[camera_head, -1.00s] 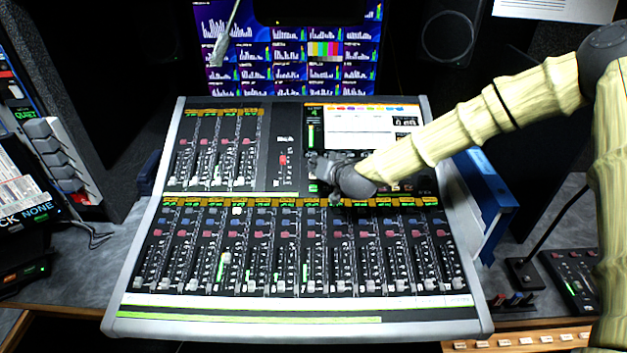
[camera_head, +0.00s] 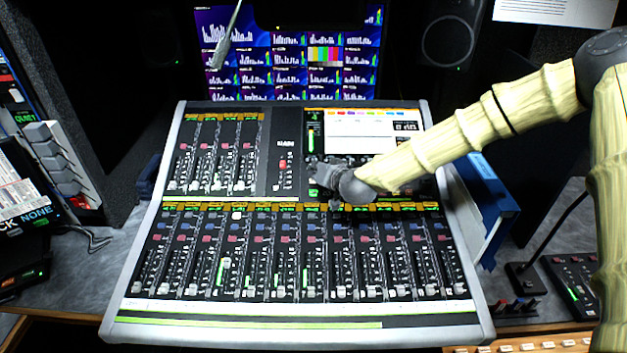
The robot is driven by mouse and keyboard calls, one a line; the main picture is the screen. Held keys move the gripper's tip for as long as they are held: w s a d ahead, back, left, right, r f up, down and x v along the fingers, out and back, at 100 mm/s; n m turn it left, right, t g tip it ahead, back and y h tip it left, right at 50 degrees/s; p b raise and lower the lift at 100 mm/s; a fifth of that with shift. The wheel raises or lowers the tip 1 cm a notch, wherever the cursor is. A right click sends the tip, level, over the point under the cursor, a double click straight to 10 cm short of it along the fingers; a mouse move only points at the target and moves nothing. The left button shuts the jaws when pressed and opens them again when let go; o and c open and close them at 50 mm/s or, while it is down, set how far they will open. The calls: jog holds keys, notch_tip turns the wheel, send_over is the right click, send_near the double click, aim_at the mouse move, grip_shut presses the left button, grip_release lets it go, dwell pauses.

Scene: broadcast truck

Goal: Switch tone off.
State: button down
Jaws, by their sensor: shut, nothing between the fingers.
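A large mixing console (camera_head: 200,313) with a pale frame fills the middle of the head view. It has a lower bank of fader strips, an upper left bank and a screen (camera_head: 357,135) at the upper right. My gripper (camera_head: 316,184) is shut and empty over the middle of the console, left of and below the screen. It hides the controls beneath it, and I cannot tell whether it touches them. A red button (camera_head: 283,163) shows just left of my gripper. I cannot read which control is labelled tone.
A monitor wall (camera_head: 290,60) with meters and colour bars stands behind the console. A blue binder (camera_head: 487,205) stands at its right side. A small panel with a gooseneck (camera_head: 524,276) is at the right. Stacked equipment (camera_head: 50,155) is at the left.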

jog(key=shift+f, duration=0.1)
dwell(0.5)
jog(key=shift+w+f+b, duration=0.2)
jog(key=shift+f+b, duration=0.1)
jog(key=shift+b, duration=0.05)
jog(key=shift+w+f+b, duration=0.1)
jog(key=shift+f+b, duration=0.2)
jog(key=shift+f, duration=0.05)
dwell(0.8)
jog(key=shift+r, duration=0.1)
jog(key=shift+s+r+p, duration=0.35)
jog(key=shift+r+p, duration=0.1)
jog(key=shift+r, duration=0.2)
jog(key=shift+r, duration=0.1)
jog(key=shift+s+r+p, duration=0.3)
jog(key=shift+r+p, duration=0.15)
jog(key=shift+r, duration=0.3)
jog(key=shift+s+r+p, duration=0.35)
jog(key=shift+r+p, duration=0.1)
jog(key=shift+r, duration=0.25)
jog(key=shift+s+r+p, duration=0.3)
jog(key=shift+r+p, duration=0.15)
jog(key=shift+r, duration=0.3)
